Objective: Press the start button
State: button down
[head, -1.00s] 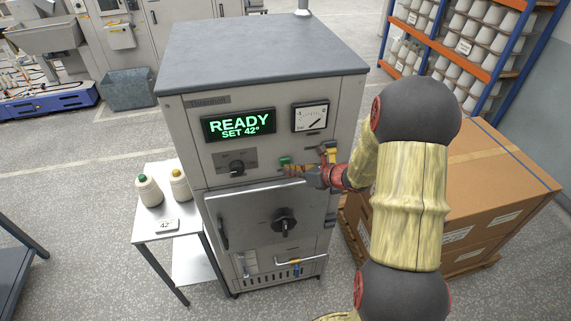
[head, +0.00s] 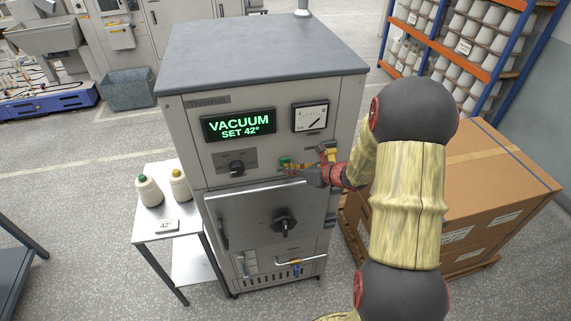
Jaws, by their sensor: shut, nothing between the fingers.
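The machine (head: 262,55) is a grey cabinet with a dark top. Its display (head: 239,125) reads "VACUUM SET 42°" in green. A green start button (head: 284,162) sits on the front panel, right of a black knob (head: 237,168). My gripper (head: 291,168) is shut and empty, with its fingertips at the button's lower right. I cannot tell whether they touch it. The gripper and wrist cover the panel just right of the button.
The door (head: 258,218) below the panel is closed. A small side table (head: 188,222) with two bobbins and a "42°" card stands at the left. A large carton (head: 490,190) stands at the right behind my arm. Grey floor is clear at the front left.

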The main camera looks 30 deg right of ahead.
dwell(0.6)
jog(key=shift+s+a, duration=0.25)
jog(key=shift+s, duration=0.45)
jog(key=s, duration=0.2)
jog(key=s+a+b, duration=0.1)
jog(key=s, duration=0.2)
jog(key=shift+a, duration=0.2)
jog(key=shift+w, duration=0.1)
dwell(0.6)
